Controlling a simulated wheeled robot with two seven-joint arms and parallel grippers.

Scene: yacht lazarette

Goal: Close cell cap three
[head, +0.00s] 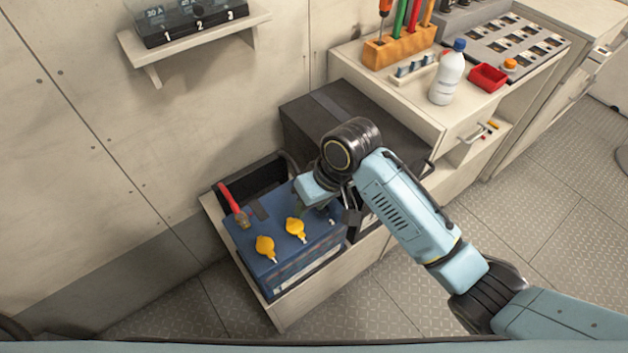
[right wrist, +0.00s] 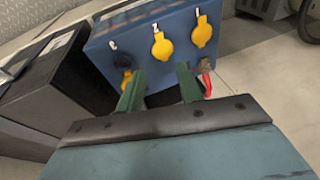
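The blue battery (head: 285,255) sits in a low bin in the head view and fills the top of the right wrist view (right wrist: 140,45). Yellow caps one (right wrist: 202,33) and two (right wrist: 162,47) show whole there. Beside the mark 3, a dark round cell opening (right wrist: 123,60) is visible. A bit of yellow, cap three (right wrist: 127,75), shows just below it, mostly hidden behind a green finger. My right gripper (right wrist: 160,88) is open over the battery top, its fingers apart with no cap between them. Its fingertips are mostly hidden in the head view. My left gripper is out of view.
A red-handled cable clamp (head: 232,200) lies at the battery's left end. A dark box (head: 310,120) stands behind my right arm. The bench (head: 400,95) at the back right holds a bottle (head: 447,80) and a red tray (head: 488,78). The floor in front is clear.

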